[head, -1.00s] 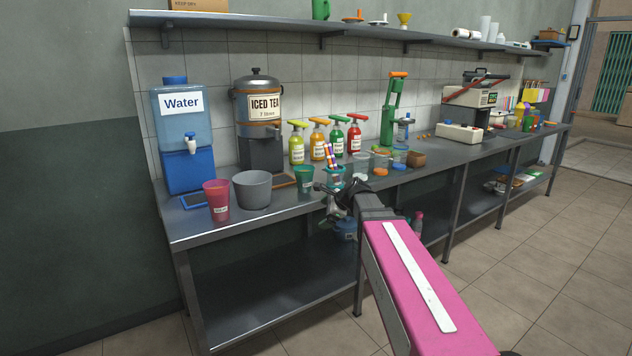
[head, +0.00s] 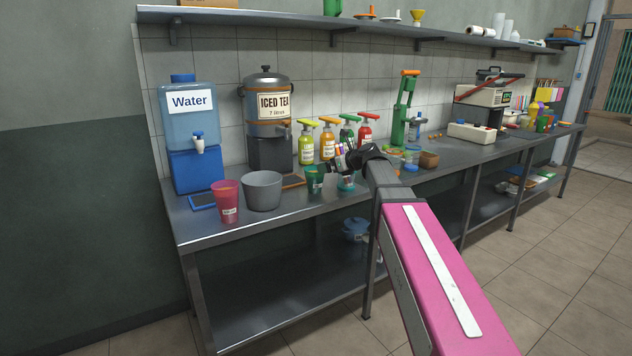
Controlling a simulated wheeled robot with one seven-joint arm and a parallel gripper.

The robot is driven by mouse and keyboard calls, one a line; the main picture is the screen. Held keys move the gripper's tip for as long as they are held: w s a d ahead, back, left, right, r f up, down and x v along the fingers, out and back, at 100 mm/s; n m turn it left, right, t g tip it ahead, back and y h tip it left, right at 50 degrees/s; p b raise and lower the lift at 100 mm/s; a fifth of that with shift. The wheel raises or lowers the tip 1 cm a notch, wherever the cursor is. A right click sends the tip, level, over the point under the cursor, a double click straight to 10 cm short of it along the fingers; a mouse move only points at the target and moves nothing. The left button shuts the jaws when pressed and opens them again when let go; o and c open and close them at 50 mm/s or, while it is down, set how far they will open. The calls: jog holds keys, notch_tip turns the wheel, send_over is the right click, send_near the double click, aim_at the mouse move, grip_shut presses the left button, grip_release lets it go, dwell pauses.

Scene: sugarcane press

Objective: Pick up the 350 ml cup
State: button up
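A pink cup (head: 228,203) with a small label stands at the front left of the counter. A green cup (head: 314,181) stands right of the grey tub, and a teal container (head: 347,185) sits beside it. I cannot read which of them is marked 350 ml. My gripper (head: 333,167) is at the end of my pink arm, above the counter, just right of the green cup and over the teal container in the picture. It partly hides the striped straws behind it. Its fingers are too small and dark to show whether they are open, and I see no cup lifted.
A grey tub (head: 262,191) stands between the pink and green cups. A water dispenser (head: 190,140), an iced tea urn (head: 268,125) and several pump bottles (head: 328,145) line the wall. A brown box (head: 429,159) sits further right. The counter's (head: 262,222) front left strip is clear.

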aim_at(315, 169)
jog(key=x, duration=0.9)
jog(key=shift+f, duration=0.3)
jog(key=c, duration=0.9)
